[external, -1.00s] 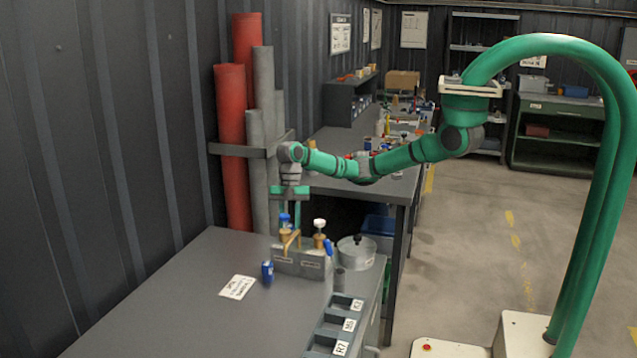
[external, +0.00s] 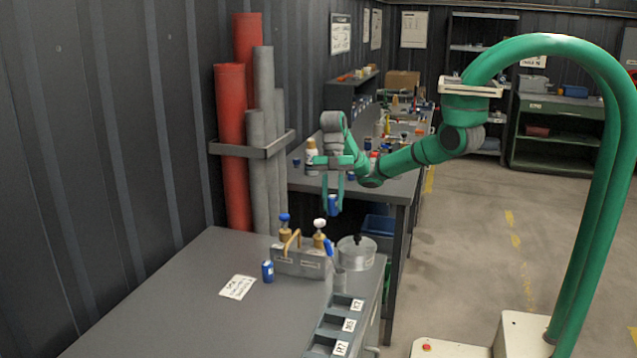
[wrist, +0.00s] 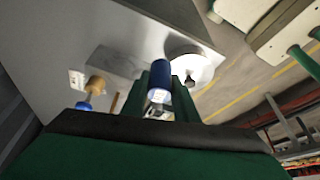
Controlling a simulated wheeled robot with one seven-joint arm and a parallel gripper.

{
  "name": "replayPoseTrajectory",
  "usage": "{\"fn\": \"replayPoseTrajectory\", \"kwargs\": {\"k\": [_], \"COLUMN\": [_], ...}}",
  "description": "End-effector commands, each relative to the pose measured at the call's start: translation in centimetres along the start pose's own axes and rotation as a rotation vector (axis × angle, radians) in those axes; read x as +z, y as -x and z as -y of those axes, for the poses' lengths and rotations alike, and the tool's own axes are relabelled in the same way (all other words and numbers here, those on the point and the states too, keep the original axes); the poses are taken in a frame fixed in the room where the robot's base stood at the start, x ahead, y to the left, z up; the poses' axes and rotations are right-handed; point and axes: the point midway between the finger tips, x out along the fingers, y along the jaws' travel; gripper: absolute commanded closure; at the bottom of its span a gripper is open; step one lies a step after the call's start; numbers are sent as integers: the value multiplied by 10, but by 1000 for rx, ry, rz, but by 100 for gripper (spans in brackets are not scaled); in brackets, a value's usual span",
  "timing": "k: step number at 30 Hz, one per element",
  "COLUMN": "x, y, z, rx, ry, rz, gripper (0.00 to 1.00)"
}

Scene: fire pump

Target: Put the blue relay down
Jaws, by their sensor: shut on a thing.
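My gripper (external: 333,208) hangs above the rear right part of the near table, in front of the second bench. Its two fingers point down and are shut on the blue relay (external: 332,203), a small upright blue cylinder. In the wrist view the blue relay (wrist: 160,76) sits between the green fingers (wrist: 166,92), with a pale part at its near end. It is held clear of the table. A similar blue cylinder (external: 267,271) with a white mark stands on the near table, beside a paper note (external: 238,287).
A grey block with brass valves (external: 298,262) stands below, with a metal pot (external: 356,254) to its right. The table's left part is clear. Pipes (external: 232,150) line the wall.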

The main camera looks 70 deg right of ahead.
Motion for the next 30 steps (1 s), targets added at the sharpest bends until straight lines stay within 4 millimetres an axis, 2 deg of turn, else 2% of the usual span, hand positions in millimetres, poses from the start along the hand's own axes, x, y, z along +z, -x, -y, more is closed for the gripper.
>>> {"fn": "replayPoseTrajectory", "kwargs": {"k": [5,8,14,20,30], "x": [5,20,70,124,207], "y": [3,9,34,59,98], "z": [0,-1,4,18,62], "rx": [6,20,70,127,221], "ry": [-13,-46,-166,-301,-528], "rz": [-1,-1,-3,-5,-6], "gripper": [96,96,96,96,96]}}
